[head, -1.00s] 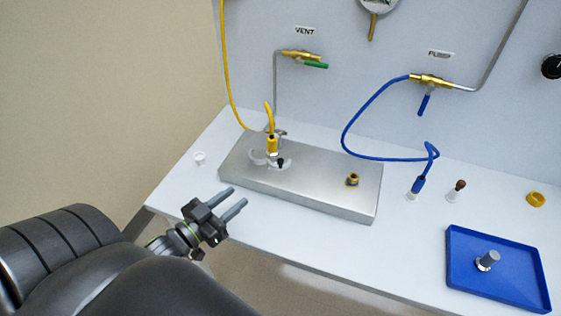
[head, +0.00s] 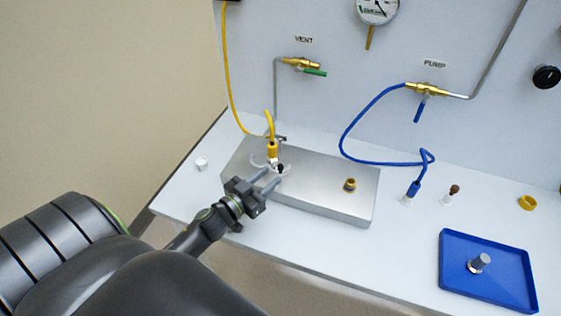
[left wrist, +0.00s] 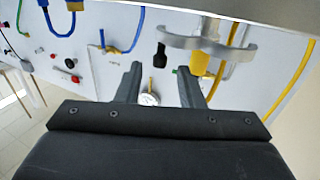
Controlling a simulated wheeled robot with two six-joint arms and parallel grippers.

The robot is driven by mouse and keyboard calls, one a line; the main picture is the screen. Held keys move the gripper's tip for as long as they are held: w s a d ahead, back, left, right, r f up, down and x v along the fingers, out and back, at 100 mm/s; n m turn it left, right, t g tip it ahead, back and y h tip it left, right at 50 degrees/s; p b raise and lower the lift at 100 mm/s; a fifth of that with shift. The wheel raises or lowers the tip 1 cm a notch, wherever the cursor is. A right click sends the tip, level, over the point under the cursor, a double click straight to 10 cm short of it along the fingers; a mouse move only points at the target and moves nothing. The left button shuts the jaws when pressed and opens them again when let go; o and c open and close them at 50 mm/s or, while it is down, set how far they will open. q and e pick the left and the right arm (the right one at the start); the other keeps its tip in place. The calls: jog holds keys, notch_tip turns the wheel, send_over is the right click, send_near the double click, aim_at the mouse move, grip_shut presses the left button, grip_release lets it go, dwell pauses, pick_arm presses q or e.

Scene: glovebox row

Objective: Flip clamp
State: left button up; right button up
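The clamp (head: 258,161) is a pale grey ring around the yellow hose fitting (head: 272,150) on the left part of a steel block. It has a short black-tipped lever (head: 280,168). In the left wrist view the clamp (left wrist: 190,42) is at the top, with the black tip (left wrist: 160,55) between the fingers in the picture. My left gripper (head: 273,177) is open, its fingers pointing at the lever. I cannot tell whether a finger touches it. The fingers (left wrist: 161,78) show empty in the left wrist view. My right gripper is in neither view.
The steel block (head: 315,195) has a brass port (head: 350,184) on its right. A blue hose (head: 345,145) runs from the pump valve to a fitting on the bench. A blue tray (head: 455,285) is at lower right. The yellow hose (head: 227,80) hangs by the wall.

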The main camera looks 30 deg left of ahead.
aim_at(280, 170)
pick_arm(q)
jog(key=w, duration=0.5)
jog(key=shift+w+d+p, duration=0.3)
jog(key=shift+d+p, duration=0.05)
jog(key=shift+d, duration=0.05)
jog(key=shift+c, duration=0.2)
grip_shut()
